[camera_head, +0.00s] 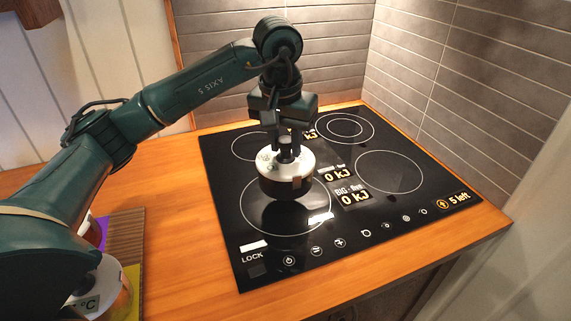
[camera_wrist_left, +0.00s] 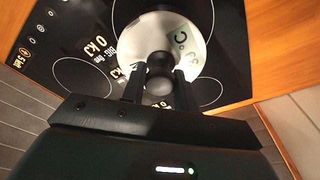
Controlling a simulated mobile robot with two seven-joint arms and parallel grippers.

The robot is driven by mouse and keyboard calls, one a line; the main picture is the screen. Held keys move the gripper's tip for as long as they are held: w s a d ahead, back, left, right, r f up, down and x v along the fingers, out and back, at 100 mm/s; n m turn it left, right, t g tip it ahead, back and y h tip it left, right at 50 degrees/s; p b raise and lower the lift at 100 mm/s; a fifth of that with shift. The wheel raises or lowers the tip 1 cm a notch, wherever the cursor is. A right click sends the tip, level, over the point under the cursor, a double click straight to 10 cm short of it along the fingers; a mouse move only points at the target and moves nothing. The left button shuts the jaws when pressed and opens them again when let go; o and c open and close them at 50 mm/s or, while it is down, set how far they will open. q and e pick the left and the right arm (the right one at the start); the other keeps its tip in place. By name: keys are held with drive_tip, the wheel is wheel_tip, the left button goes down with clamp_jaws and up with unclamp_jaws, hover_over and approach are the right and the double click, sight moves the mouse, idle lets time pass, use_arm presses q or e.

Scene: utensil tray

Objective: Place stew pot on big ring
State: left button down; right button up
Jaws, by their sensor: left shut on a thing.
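The stew pot (camera_head: 272,187) is dark with a white lid (camera_head: 305,158) and a round knob. My left gripper (camera_head: 287,150) is shut on the lid's knob, pointing down, and the pot hangs upright. The pot appears a little above the hob, over the far part of the front-left ring (camera_head: 285,235), the large one beside the BIG label. In the left wrist view, the fingers (camera_wrist_left: 160,85) flank the dark knob above the white lid (camera_wrist_left: 155,30). The lid hides part of the ring there. My right gripper is not in view.
The black hob (camera_head: 225,190) has other rings at back left, back right (camera_head: 345,128) and right (camera_head: 388,172); these look empty. Another white-lidded pot (camera_head: 120,292) stands at lower left, partly behind my arm. Tiled walls (camera_head: 480,90) border the counter.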

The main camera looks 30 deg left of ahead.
sight(285, 159)
use_arm(q)
drive_tip(key=shift+w+f, duration=0.1)
drive_tip(key=shift+f, duration=2.25)
drive_tip(key=shift+f, duration=0.1)
drive_tip(key=c, duration=1.1)
unclamp_jaws()
drive_tip(key=r, duration=0.4)
drive_tip(key=s+r, duration=0.1)
drive_tip(key=r, duration=0.3)
drive_tip(key=s+r, duration=0.1)
drive_tip(key=r, duration=0.3)
